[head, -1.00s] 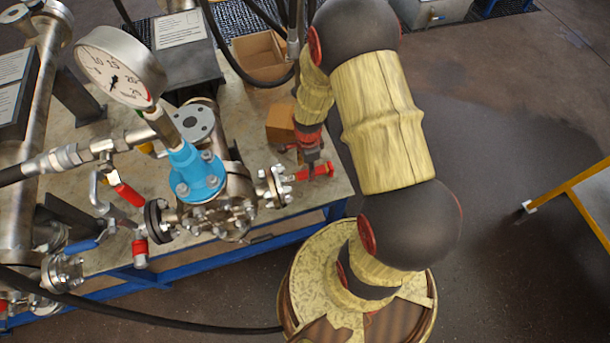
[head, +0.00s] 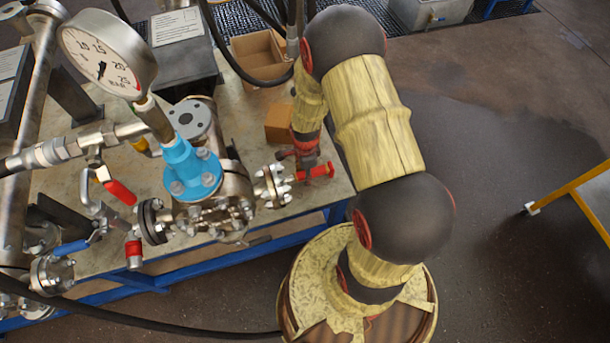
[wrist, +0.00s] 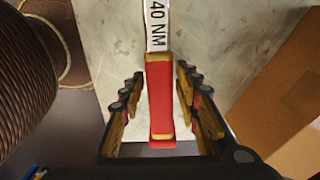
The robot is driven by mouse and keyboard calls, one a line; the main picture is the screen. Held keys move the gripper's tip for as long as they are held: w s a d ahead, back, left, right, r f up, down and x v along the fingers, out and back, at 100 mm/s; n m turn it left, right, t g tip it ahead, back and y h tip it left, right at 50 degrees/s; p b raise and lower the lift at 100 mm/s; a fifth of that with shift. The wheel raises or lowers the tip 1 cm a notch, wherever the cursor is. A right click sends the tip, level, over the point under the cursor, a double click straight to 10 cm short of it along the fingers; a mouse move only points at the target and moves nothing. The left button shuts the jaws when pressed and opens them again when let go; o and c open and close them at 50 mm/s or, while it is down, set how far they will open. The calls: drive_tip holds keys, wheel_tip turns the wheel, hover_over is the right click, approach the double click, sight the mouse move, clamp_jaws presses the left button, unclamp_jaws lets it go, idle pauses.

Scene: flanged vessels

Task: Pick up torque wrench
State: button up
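The torque wrench (wrist: 158,95) lies on the worktop in the wrist view. It has a red handle with gold bands and a pale shaft marked "40 NM". My gripper (wrist: 160,92) is open, with one dark ridged finger on each side of the red handle. A gap shows between the handle and each finger. In the head view my gripper (head: 306,160) is low at the table's right end, small and partly hidden by its own wrist. A red bar beside it appears to be the wrench handle, but I cannot tell for sure.
A cardboard box (head: 280,124) stands close to my gripper and also fills the right of the wrist view (wrist: 275,100). Left of the gripper is a bolted flange (head: 272,186) on the vessel assembly with a pressure gauge (head: 103,62). Open floor lies right of the table.

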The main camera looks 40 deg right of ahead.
clamp_jaws()
idle(0.4)
